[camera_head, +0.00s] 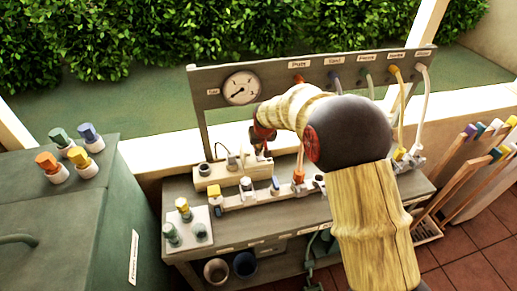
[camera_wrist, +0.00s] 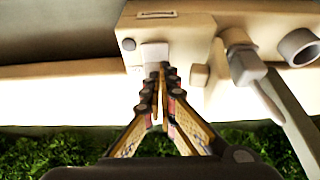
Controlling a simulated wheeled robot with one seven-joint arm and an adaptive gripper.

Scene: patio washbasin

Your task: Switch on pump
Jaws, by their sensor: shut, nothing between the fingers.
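A cream control box (camera_head: 222,178) stands on the bench below the gauge. In the head view it carries a dark round knob (camera_head: 204,168) at its left end and a small lever (camera_head: 231,160) beside it. My gripper (camera_head: 262,153) is over the box's right end, its fingers shut and empty. In the wrist view the shut fingertips (camera_wrist: 160,70) are at the lower edge of a pale square plate (camera_wrist: 154,52) on the box (camera_wrist: 185,40). I cannot tell whether they touch it. The lever (camera_wrist: 245,67) shows to the right. No pump label is clearly readable on the box.
A board with a round gauge (camera_head: 241,88) and labelled, coloured hose ends stands behind. A green cabinet (camera_head: 60,220) stands left; coloured-tipped boards (camera_head: 480,160) lean at right.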

